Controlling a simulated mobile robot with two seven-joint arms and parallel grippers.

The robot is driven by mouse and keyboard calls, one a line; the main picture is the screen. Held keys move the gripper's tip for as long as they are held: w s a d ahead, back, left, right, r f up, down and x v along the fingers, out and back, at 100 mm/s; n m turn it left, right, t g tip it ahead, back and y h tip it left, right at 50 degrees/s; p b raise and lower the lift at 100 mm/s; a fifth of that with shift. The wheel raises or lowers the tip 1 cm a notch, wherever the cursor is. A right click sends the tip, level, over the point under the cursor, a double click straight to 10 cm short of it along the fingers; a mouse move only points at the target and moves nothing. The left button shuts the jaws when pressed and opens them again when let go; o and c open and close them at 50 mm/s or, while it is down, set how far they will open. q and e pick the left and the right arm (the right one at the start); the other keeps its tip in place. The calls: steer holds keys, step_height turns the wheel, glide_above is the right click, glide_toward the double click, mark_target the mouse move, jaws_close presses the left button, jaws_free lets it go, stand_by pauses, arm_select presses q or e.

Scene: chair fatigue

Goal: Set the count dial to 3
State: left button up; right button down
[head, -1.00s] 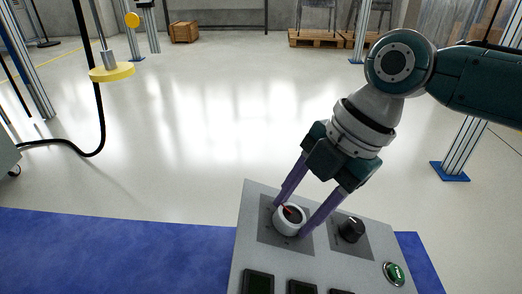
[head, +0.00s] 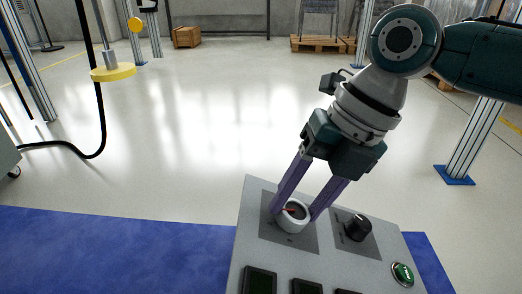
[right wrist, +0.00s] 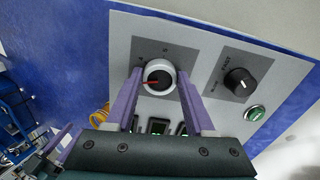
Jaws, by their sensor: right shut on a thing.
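The count dial (head: 293,222) is a round white knob with a red pointer, on a dark grey plate of the sloping grey panel (head: 244,215). In the head view its pointer aims left and slightly up; in the right wrist view the dial (right wrist: 159,88) shows the pointer aiming left. My right gripper (head: 295,213) comes down from the upper right, shut on the dial with one purple finger on each side.
A black knob (head: 358,228) sits on its own plate right of the dial, with a green button (head: 402,274) below it. Dark displays (head: 259,281) line the panel's lower part. A yellow disc (head: 112,73) is at the upper left. The floor behind is open.

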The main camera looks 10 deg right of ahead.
steer(key=shift+n, duration=1.1)
steer(key=shift+c, duration=1.3)
jaws_free()
steer(key=shift+r, duration=0.15)
steer(key=p+v, duration=0.4)
steer(key=v, duration=0.5)
steer(key=shift+r, duration=0.3)
steer(key=shift+d, duration=0.15)
